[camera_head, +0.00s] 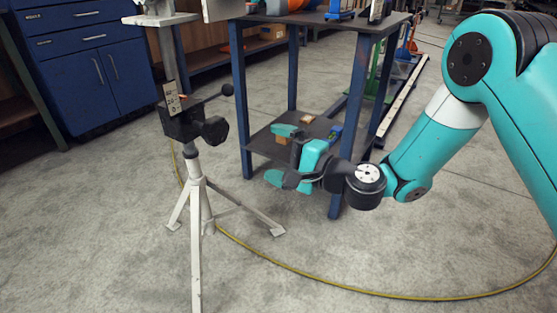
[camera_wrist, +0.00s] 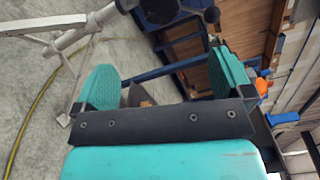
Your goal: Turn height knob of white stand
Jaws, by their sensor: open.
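The white stand (camera_head: 196,190) stands upright on its tripod legs at centre left in the head view. Its black height knob (camera_head: 214,130) sticks out to the right of the dark clamp block on the post. My gripper (camera_head: 279,155) is open and empty, to the right of the knob and a little lower, apart from it. In the wrist view the two teal fingers of my gripper (camera_wrist: 162,82) are spread with nothing gripped between them. The stand's white post (camera_wrist: 85,32) and a dark knob part (camera_wrist: 160,10) show at the top there.
A blue-legged table (camera_head: 240,100) with a lower shelf stands behind my gripper. Blue drawer cabinets (camera_head: 75,60) stand at the back left. A yellow cable (camera_head: 330,286) lies across the floor. The concrete floor at front right is mostly clear.

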